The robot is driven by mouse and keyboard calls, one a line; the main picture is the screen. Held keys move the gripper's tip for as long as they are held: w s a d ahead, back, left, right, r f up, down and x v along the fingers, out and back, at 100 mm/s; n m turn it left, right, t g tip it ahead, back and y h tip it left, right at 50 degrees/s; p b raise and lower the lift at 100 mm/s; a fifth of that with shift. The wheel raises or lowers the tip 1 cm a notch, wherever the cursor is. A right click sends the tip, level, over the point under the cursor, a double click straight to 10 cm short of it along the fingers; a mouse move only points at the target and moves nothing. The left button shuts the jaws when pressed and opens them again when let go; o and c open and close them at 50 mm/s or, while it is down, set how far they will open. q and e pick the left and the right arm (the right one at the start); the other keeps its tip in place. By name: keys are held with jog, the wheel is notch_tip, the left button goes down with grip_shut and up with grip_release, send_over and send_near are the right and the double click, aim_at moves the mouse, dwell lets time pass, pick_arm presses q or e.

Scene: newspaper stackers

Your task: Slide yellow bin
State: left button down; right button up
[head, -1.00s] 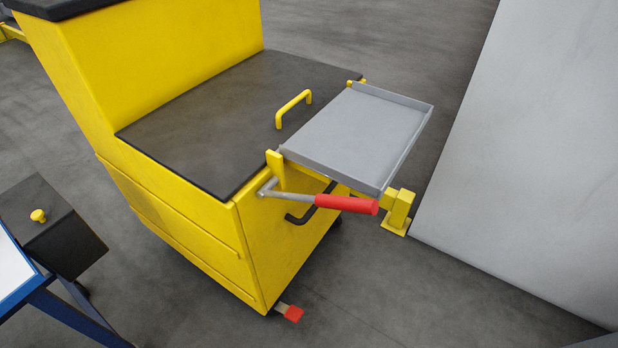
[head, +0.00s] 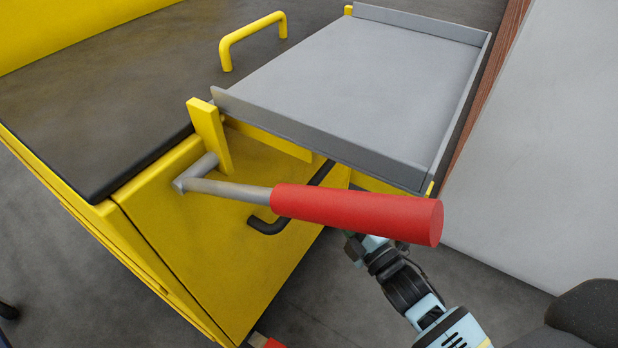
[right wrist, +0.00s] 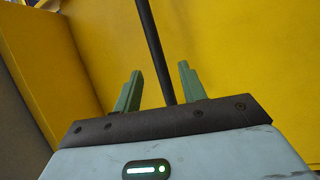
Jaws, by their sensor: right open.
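The yellow bin (head: 215,255) stands at the left and middle of the head view, with a dark top. A black bar handle (head: 267,228) is on its near face, partly hidden behind a red-gripped lever (head: 355,211). My right arm comes in from the lower right, and its gripper is hidden behind the red grip in the head view. In the right wrist view my right gripper (right wrist: 160,68) is open, its green fingers on either side of the black handle bar (right wrist: 153,45) as seen there. Contact with the bar cannot be told. My left gripper is not in view.
A grey tray (head: 360,85) juts out beside the bin's top, above the black handle. A yellow handle (head: 252,40) sits on the dark top. A large pale slanted panel (head: 560,140) stands at the right. Bare grey floor shows below.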

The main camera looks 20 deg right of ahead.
aim_at(321, 177)
jog(key=shift+n+y, duration=0.4)
jog(key=shift+n, duration=0.1)
jog(key=x, duration=0.3)
jog(key=b+x, duration=0.1)
jog(key=x, duration=0.2)
jog(key=b+x, duration=0.1)
jog(key=x, duration=0.1)
jog(key=shift+w+d+r, duration=0.15)
jog(key=shift+w+r, duration=0.05)
jog(key=shift+w, duration=0.25)
jog(key=shift+w+r, duration=0.1)
jog(key=shift+w, duration=0.3)
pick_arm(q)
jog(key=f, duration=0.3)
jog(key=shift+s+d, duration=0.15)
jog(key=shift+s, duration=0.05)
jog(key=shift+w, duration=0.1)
pick_arm(e)
grip_shut()
